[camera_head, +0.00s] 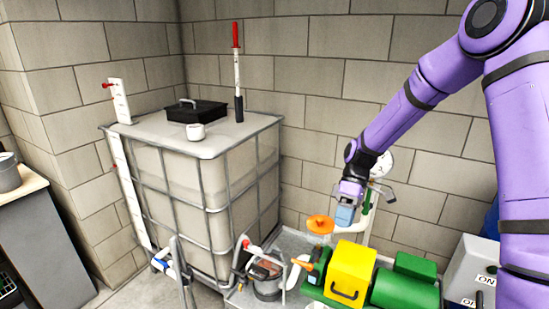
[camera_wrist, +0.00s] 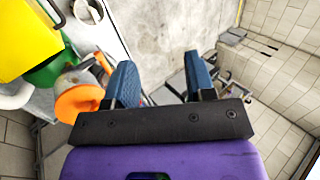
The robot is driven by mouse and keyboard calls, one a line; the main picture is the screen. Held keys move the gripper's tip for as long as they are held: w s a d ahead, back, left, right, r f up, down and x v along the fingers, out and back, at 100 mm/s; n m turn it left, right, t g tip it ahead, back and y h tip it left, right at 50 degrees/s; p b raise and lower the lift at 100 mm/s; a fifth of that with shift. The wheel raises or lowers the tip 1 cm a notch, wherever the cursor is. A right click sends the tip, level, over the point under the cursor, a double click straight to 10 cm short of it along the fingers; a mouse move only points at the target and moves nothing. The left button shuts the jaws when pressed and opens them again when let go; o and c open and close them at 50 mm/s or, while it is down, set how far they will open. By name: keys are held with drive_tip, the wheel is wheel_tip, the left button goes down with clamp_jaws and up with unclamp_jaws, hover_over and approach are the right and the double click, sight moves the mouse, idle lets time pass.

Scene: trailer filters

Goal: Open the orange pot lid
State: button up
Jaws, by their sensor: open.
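The orange pot lid (camera_head: 320,224) is a round disc on top of the pump equipment, left of the yellow box. In the wrist view the orange lid (camera_wrist: 76,102) lies to the left of my left finger, not between the fingers. My gripper (camera_head: 345,214) hangs from my purple arm, just right of the lid and slightly above it in the head view. Its blue fingers (camera_wrist: 160,75) are apart with nothing held between them. Whether a finger touches the lid, I cannot tell. The pot under the lid is mostly hidden.
A yellow box (camera_head: 350,270) and a green motor (camera_head: 404,290) stand close below my gripper. A white pipe with a gauge (camera_head: 381,165) rises behind it. A block wall is behind.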

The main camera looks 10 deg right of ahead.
drive_tip(key=s+d+r+m+t+h, duration=0.1)
drive_tip(key=s+r+m+t+h, duration=0.15)
drive_tip(key=s+r, duration=0.45)
drive_tip(key=s+d+r+m+t+h, duration=0.1)
drive_tip(key=s+r+m+t, duration=0.25)
drive_tip(key=r, duration=0.85)
drive_tip(key=s+d+r+m+t, duration=0.1)
drive_tip(key=s+r+m+t, duration=0.2)
drive_tip(key=s, duration=0.5)
drive_tip(key=s+d+r+m+t, duration=0.1)
drive_tip(key=s+r+m+t, duration=0.1)
drive_tip(key=s+r, duration=0.35)
drive_tip(key=m+g, duration=0.3)
drive_tip(key=g, duration=0.2)
hover_over(320, 218)
wheel_tip(320, 218, down, 26)
drive_tip(key=shift+h, duration=0.45)
wheel_tip(320, 218, down, 10)
drive_tip(key=shift+s+a+f, duration=0.1)
